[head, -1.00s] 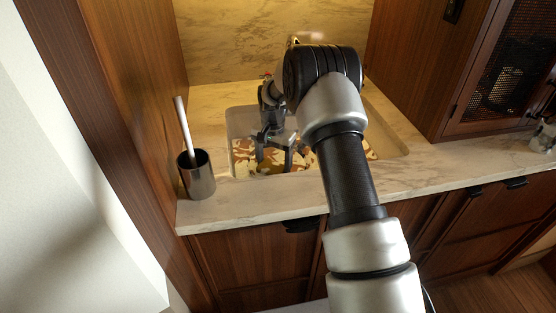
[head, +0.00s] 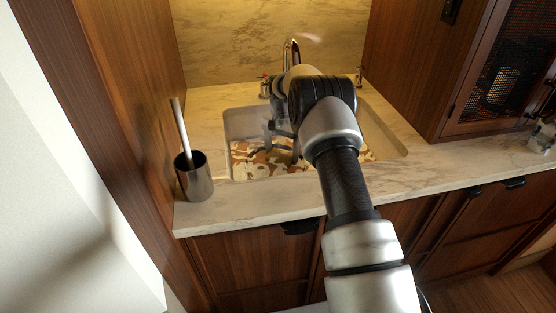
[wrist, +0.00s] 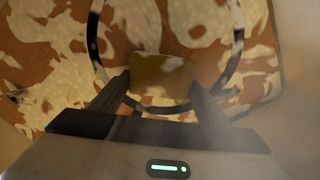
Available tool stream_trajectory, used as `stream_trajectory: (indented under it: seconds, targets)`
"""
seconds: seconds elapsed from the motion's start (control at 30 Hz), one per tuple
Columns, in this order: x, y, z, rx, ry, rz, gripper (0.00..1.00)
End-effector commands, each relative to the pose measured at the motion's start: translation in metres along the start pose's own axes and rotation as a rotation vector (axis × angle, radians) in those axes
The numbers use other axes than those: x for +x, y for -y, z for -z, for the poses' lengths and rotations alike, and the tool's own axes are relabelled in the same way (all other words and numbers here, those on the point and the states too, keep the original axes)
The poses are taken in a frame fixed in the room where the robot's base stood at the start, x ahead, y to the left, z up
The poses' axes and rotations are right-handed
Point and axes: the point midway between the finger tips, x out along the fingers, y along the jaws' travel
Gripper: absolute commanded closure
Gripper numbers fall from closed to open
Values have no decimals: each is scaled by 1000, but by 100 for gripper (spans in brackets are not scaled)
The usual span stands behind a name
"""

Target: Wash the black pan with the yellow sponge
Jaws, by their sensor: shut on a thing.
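My gripper (wrist: 160,92) is shut on a dull yellow block, the sponge (wrist: 163,72), in the wrist view. In the head view my gripper (head: 284,146) reaches down into the sink, and the sponge cannot be made out there. A brown, cream and white patterned surface (wrist: 52,62) lies under the sponge. A thin dark ring (wrist: 238,45) with pale specks surrounds the sponge; it may be the pan's rim, but I cannot tell. No plainly black pan shows. Whether the sponge touches the surface is unclear.
The sink (head: 390,143) is set into a pale marble counter (head: 250,202). A tap (head: 291,50) stands behind it. A metal cup (head: 194,178) with a white-handled tool stands at the left. A wooden cabinet (head: 420,70) rises at the right.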

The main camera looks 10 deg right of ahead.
Motion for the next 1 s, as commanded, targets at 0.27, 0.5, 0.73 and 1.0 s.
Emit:
stream_trajectory:
  seconds: [0.27,0.5,0.73,1.0]
  targets:
    - [-1,1,-3,-2,1,-1,48]
    - [0,0,-28,-3,1,-1,48]
    - [1,0,-52,-4,1,-1,48]
    - [2,0,-74,-2,0,0,48]
